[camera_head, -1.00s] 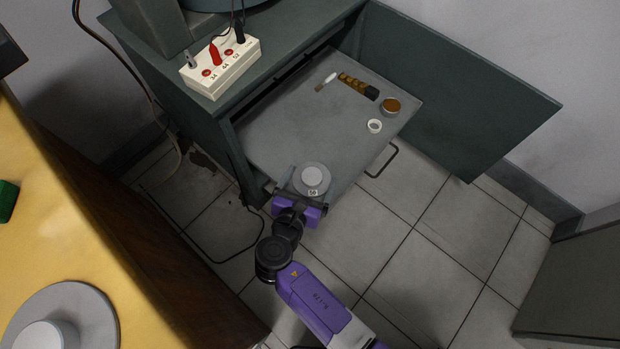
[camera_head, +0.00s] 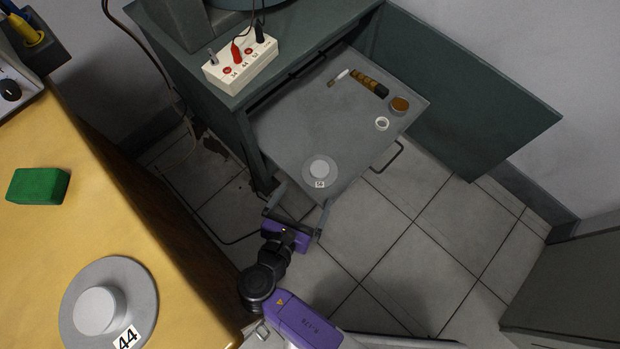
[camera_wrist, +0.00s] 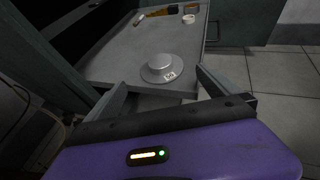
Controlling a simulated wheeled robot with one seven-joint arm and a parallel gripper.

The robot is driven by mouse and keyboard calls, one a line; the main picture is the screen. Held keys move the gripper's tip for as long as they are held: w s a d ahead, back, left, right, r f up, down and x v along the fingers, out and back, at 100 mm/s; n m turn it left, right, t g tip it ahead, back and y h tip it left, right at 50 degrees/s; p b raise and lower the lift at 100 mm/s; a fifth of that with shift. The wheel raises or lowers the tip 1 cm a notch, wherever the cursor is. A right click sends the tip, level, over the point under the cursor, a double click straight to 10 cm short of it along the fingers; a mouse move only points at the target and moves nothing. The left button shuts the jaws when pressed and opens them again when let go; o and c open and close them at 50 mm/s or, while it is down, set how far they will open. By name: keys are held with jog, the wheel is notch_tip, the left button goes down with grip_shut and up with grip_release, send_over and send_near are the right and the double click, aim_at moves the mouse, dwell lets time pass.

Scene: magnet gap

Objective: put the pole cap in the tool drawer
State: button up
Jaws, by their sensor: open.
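A round grey pole cap (camera_head: 320,171) with a raised centre and a small number label lies on the flat grey floor of the open tool drawer (camera_head: 290,140), close to its front corner. It also shows in the wrist view (camera_wrist: 162,69), resting flat. My gripper (camera_head: 299,197) is open and empty, just outside the drawer's near edge. Its two fingers spread on either side of the cap's line in the wrist view (camera_wrist: 160,88), apart from the cap. Another grey cap (camera_head: 108,308), labelled 44, lies on the yellow bench top at the lower left.
A brush (camera_head: 360,82), a brown-topped tin (camera_head: 399,104) and a white ring (camera_head: 382,124) lie at the drawer's far side. The open cabinet door (camera_head: 470,100) stands behind. The yellow bench (camera_head: 60,235) with a green block (camera_head: 38,186) is at left. Tiled floor is clear at right.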

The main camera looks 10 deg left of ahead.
jog(key=shift+s+a+r, duration=0.15)
jog(key=shift+s+r, duration=0.15)
jog(key=shift+s, duration=0.3)
jog(key=s+d+f+m+g+y, duration=0.2)
jog(key=s+d+f+m, duration=0.1)
jog(key=s+d+m, duration=0.3)
jog(key=s+d+f+m+g+y, duration=0.2)
jog(key=s+d+f+m, duration=0.1)
jog(key=s+d+m, duration=0.35)
jog(key=s+d+r+m+t, duration=0.2)
jog(key=d+r+m, duration=0.2)
jog(key=r, duration=0.6)
jog(key=s+d+r+m+t, duration=0.2)
jog(key=s+d+r+m, duration=0.1)
jog(key=r+m, duration=0.6)
jog(key=s+d+r+m+t, duration=0.2)
jog(key=d+r+m, duration=0.3)
jog(key=r, duration=0.5)
jog(key=shift+s+d+r+m+h, duration=0.3)
jog(key=shift+s+r+m, duration=0.15)
jog(key=shift+m, duration=0.8)
